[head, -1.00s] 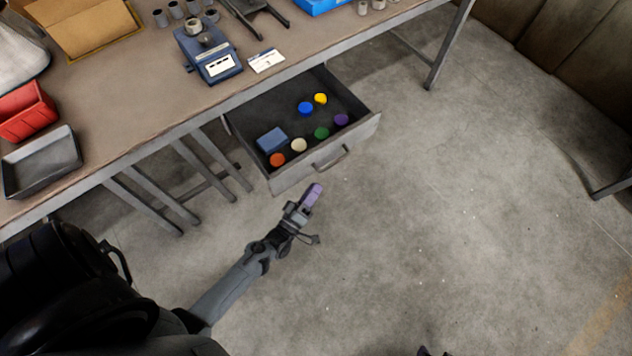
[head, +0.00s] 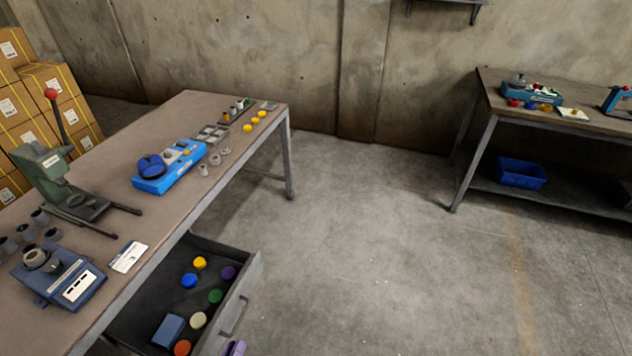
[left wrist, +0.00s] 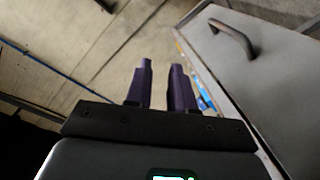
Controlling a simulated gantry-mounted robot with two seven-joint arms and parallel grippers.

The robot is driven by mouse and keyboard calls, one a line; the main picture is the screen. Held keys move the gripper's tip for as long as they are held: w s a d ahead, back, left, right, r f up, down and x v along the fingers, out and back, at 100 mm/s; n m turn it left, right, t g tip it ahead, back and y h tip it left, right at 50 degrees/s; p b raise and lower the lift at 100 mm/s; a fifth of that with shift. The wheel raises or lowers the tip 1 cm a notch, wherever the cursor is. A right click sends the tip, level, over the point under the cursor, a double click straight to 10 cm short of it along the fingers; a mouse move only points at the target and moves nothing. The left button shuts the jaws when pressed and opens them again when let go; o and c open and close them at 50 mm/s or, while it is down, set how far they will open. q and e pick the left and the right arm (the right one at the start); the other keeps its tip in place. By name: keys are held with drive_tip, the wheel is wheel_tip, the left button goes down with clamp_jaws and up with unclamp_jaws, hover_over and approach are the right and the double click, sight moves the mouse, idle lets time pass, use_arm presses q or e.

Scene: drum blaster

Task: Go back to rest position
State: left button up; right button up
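My left gripper (head: 236,348) shows only as a purple fingertip at the bottom edge of the head view, just in front of the open drawer. In the left wrist view my left gripper (left wrist: 162,68) has its two purple fingers apart, with bare floor visible between them and nothing held. The drawer front and its handle (left wrist: 232,38) are close on the right side of that view. My right gripper is not in view.
The open drawer (head: 226,318) holds colored caps and a blue block. The workbench (head: 112,120) carries a green press (head: 58,180) and a blue fixture (head: 168,172). A second table (head: 470,120) stands at the right. Floor between them is clear.

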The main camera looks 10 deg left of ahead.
use_arm(q)
drive_tip(key=s+d+r+m+g+p, duration=0.2)
drive_tip(key=s+d+r+m+g, duration=0.1)
drive_tip(key=s+r+m+g, duration=0.35)
drive_tip(key=s+a+r+m+g+y, duration=0.1)
drive_tip(key=s+r+m+g+y, duration=0.1)
drive_tip(key=s+g, duration=0.6)
wheel_tip(320, 180, up, 37)
drive_tip(key=t+p, duration=0.1)
drive_tip(key=p, duration=3.6)
drive_tip(key=shift+s+a, duration=0.2)
drive_tip(key=shift+s, duration=0.1)
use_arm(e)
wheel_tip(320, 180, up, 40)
